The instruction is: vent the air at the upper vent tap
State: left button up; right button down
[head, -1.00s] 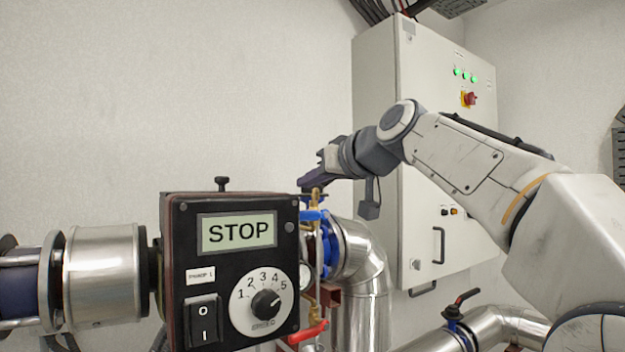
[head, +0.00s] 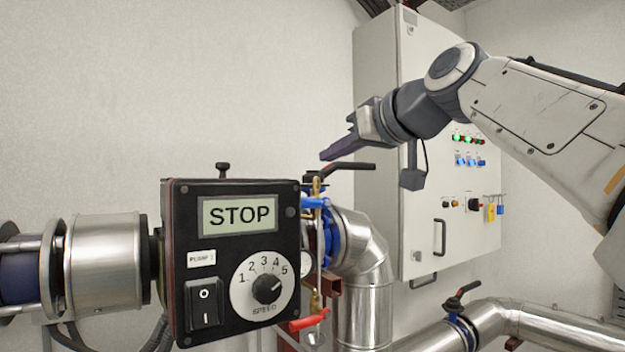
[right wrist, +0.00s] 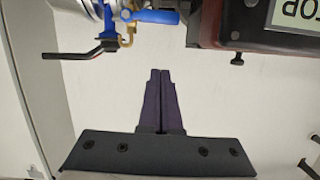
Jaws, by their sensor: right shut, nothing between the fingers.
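The upper vent tap is a small brass valve (head: 317,186) with a blue handle (head: 314,203), just right of the pump control box in the head view. The blue handle points sideways, towards the box. In the right wrist view the blue handle (right wrist: 155,16) and brass body (right wrist: 127,40) show at the top, beyond the fingertips. My right gripper (head: 325,156) is shut and empty, above the tap and apart from it; its closed fingers (right wrist: 160,72) show in the wrist view. My left gripper is not in view.
A black lever handle (head: 345,166) sits close below my right gripper. The control box (head: 237,263) reads STOP. A red-handled tap (head: 308,321) is lower on the same line. Steel pipes (head: 365,265) and a grey cabinet (head: 416,233) stand right. The wall above the box is clear.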

jog(key=p, duration=0.3)
send_over(311, 203)
jog(key=s, duration=0.2)
jog(key=f, duration=0.2)
jog(key=shift+a+f+b, duration=0.1)
jog(key=shift+f+b, duration=0.55)
jog(key=shift+f, duration=1.25)
jog(key=shift+s+a+f+n+b, duration=0.15)
jog(key=shift+f+n+b, duration=0.25)
jog(key=shift+f+b, duration=0.5)
jog(key=shift+r, duration=0.15)
